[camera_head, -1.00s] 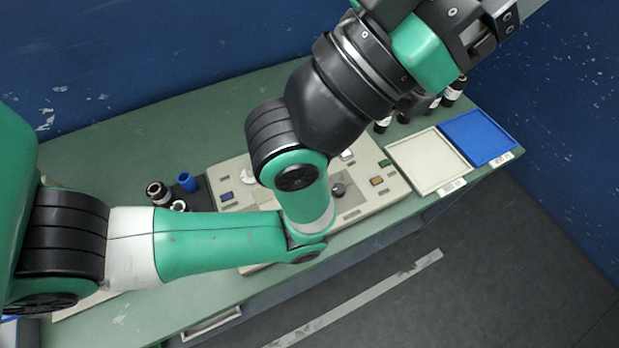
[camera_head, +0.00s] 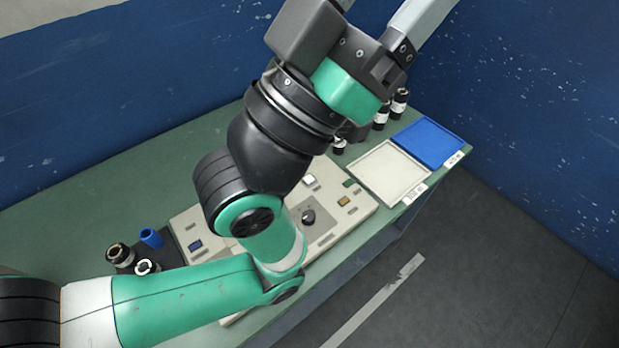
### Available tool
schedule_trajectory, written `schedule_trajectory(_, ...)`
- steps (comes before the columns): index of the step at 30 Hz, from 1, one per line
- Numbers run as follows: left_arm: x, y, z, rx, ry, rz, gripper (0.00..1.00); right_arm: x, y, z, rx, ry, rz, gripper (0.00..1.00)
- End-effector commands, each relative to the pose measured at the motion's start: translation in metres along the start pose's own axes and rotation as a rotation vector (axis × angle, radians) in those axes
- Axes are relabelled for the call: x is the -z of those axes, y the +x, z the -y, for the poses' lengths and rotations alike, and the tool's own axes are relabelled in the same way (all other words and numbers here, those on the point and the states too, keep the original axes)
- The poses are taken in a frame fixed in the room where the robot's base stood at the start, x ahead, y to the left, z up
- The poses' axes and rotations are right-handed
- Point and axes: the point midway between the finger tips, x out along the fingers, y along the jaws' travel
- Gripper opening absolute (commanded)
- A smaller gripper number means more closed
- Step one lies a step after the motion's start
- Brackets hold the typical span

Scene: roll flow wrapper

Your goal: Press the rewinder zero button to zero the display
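A beige control panel (camera_head: 335,222) lies on the green bench, partly covered by my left arm. It carries a blue button (camera_head: 195,246), a white button (camera_head: 309,180), a black knob (camera_head: 308,216), an amber button (camera_head: 344,201) and a small green part (camera_head: 348,183). The labels are too small to read, so I cannot tell which is the rewinder zero button. No display reading can be made out. My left gripper (camera_head: 385,14) is raised beyond the panel, at the top edge. Its grey fingers stand apart, with their tips cut off. My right gripper is not in view.
Beige (camera_head: 390,172) and blue (camera_head: 430,142) trays sit right of the panel. Several dark bottles (camera_head: 399,102) stand behind them. A dark holder with black cylinders (camera_head: 120,254) and a blue cylinder (camera_head: 152,238) is on the left. A blue wall (camera_head: 120,90) rises behind the bench.

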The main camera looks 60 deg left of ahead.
Motion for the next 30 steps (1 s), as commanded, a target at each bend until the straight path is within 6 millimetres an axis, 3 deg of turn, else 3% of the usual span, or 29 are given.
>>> schedule_trajectory(1,0.0,0.0,0.0,0.0,0.0,0.0,0.51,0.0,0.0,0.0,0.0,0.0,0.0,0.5)
schedule_trajectory(9,0.0001,0.0,0.0,0.0,0.0,0.0,0.03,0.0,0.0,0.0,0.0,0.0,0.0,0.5)
schedule_trajectory(10,0.0001,0.0,0.0,0.0,0.0,0.0,0.0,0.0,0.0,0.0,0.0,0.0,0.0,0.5)
schedule_trajectory(30,0.0,0.0,0.0,0.0,0.0,0.0,0.0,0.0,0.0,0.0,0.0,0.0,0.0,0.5)
